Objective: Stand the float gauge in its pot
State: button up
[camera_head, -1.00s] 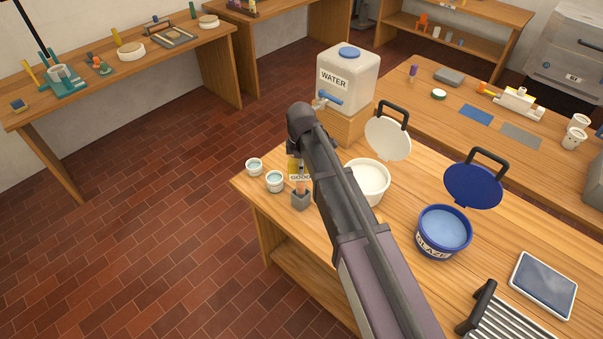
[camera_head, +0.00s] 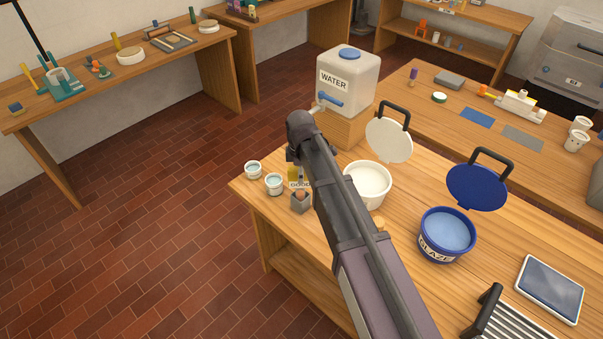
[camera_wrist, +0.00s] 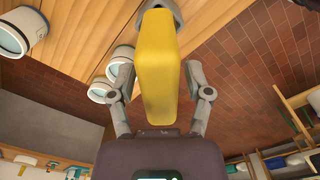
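The float gauge (camera_head: 292,172), a yellow piece with a white "GOOD" label, is upright beside my arm's end in the head view. An orange-pink part shows below its label. This lower part goes down to the small grey pot (camera_head: 302,203) on the table; how deep it sits inside is hard to tell. My arm hides part of the gauge.
Two small cups (camera_head: 274,184) stand left of the pot near the table edge. A white tub (camera_head: 372,202) with raised lid stands to the right, and a blue glaze tub (camera_head: 424,246) beyond. The water container (camera_head: 340,90) stands behind.

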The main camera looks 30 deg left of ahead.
jog(key=shift+r, duration=0.15)
dwell(0.3)
notch_tip(320, 180, up, 12)
jog(key=p, duration=1.2)
jog(key=shift+d, duration=0.1)
dwell(0.9)
jog(key=w+d+m, duration=0.2)
jog(key=d+m, duration=1.5)
jog(key=d, duration=1.9)
jog(key=s+d+m, duration=0.2)
jog(key=d+m, duration=0.1)
jog(key=d, duration=0.3)
jog(key=s+d+m, duration=0.3)
jog(key=d, duration=0.3)
jog(key=shift+s+d+m, duration=0.25)
jog(key=shift+d+m, duration=0.05)
jog(key=shift+m, duration=0.1)
